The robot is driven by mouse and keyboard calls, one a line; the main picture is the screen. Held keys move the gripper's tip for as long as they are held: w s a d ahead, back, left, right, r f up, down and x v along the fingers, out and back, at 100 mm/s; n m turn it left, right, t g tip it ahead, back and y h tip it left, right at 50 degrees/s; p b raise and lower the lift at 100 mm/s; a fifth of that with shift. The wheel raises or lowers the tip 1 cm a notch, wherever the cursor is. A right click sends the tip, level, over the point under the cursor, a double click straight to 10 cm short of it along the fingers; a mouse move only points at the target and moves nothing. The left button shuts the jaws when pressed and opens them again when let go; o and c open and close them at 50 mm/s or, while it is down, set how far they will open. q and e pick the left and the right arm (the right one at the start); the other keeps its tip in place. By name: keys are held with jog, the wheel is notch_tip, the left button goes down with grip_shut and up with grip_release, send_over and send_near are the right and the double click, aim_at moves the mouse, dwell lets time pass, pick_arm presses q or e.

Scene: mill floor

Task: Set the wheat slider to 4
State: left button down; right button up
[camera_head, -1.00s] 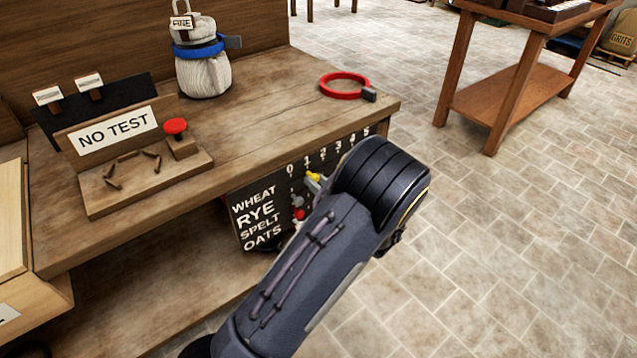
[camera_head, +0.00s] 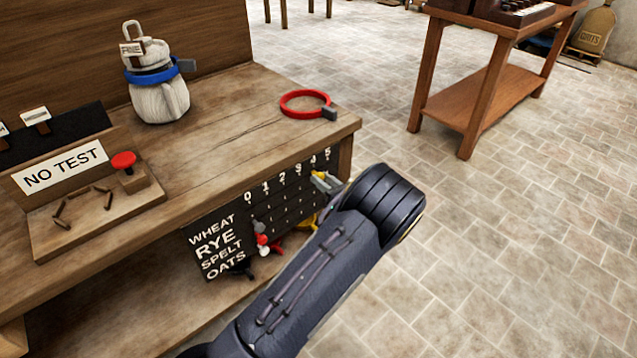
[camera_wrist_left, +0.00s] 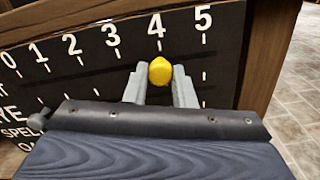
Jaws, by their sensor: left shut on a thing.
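The slider board (camera_head: 215,243) is a black panel on the bench's front, with rows WHEAT, RYE, SPELT, OATS and a scale from 0 to 5. It also fills the left wrist view (camera_wrist_left: 93,72). The yellow wheat slider knob (camera_wrist_left: 160,72) is on the top row, directly below the 4 mark. My left gripper (camera_wrist_left: 160,84) is shut on this knob, a grey finger on each side. In the head view my left gripper (camera_head: 326,183) is at the board's right part, and my forearm hides some of the lower rows. My right gripper is out of view.
A red knob (camera_head: 262,240) and other slider knobs sit lower left on the board. On the bench (camera_head: 225,140) are a tied sack (camera_head: 160,100), a red ring (camera_head: 304,102) and a NO TEST sign (camera_head: 62,168) beside a red button (camera_head: 123,161). Open floor lies right.

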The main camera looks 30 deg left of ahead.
pick_arm(q)
jog(key=shift+w, duration=0.15)
jog(key=c, duration=1.2)
grip_release()
jog(key=shift+d, duration=0.1)
jog(key=v, duration=0.7)
jog(key=shift+d+p, duration=0.3)
jog(key=shift+p, duration=0.05)
